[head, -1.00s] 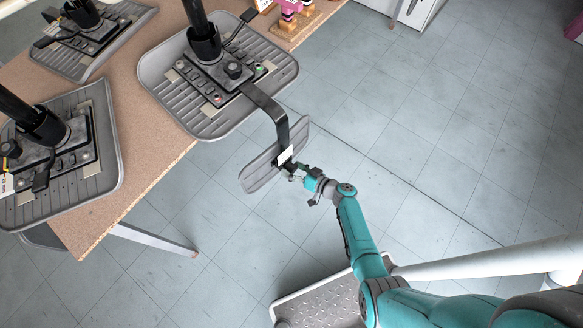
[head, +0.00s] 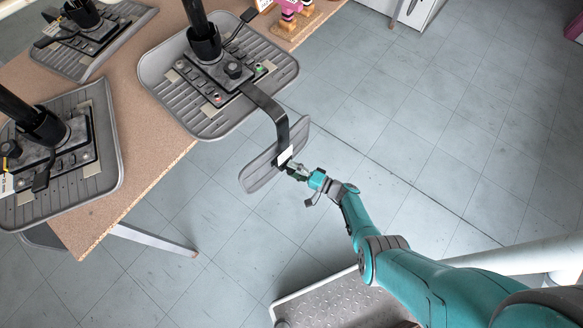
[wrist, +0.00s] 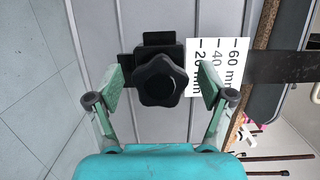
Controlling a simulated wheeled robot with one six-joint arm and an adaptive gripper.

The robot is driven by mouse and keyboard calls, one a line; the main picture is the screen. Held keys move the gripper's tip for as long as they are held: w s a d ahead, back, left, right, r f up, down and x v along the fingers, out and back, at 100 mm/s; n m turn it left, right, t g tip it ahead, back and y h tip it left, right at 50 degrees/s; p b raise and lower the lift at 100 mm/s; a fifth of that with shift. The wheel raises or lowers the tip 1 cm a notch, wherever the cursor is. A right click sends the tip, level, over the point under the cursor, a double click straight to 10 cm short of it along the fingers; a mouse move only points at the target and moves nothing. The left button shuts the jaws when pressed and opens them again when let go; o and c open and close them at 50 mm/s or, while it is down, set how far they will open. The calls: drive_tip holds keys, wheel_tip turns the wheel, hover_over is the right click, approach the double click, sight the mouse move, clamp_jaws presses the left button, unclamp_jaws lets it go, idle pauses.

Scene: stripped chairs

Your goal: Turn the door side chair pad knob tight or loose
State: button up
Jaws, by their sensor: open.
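The chair on the table's right end has a grey ribbed seat (head: 170,108), turned underside up. A black bent bar (head: 268,104) runs from it to a grey pad (head: 258,178) hanging past the table edge. In the wrist view a black lobed knob (wrist: 159,80) sits on a black bracket against the grey pad. My gripper (wrist: 160,70) is open, with one finger on each side of the knob and visible gaps on both sides. In the head view my gripper (head: 299,173) is beside the pad's lower end of the bar, and the knob is too small to make out.
A white card with a millimetre scale (wrist: 222,62) lies right beside the right finger. The brown table (head: 160,140) carries two more upturned chairs, one on the left (head: 108,150) and one at the back (head: 118,40). The tiled floor (head: 430,120) to the right is clear.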

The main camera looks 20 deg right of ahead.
clamp_jaws()
drive_tip(key=n+h, duration=0.1)
drive_tip(key=n, duration=0.3)
drive_tip(key=shift+g, duration=0.4)
drive_tip(key=n+h, duration=0.1)
drive_tip(key=n, duration=0.2)
drive_tip(key=shift+n+h, duration=0.3)
drive_tip(key=shift+n, duration=0.2)
drive_tip(key=n+h, duration=0.1)
drive_tip(key=n, duration=0.2)
drive_tip(key=shift+r+h, duration=0.1)
drive_tip(key=shift+h, duration=0.2)
drive_tip(key=shift+w+n+h, duration=0.1)
drive_tip(key=shift+n+h, duration=0.4)
drive_tip(key=shift+n, duration=0.6)
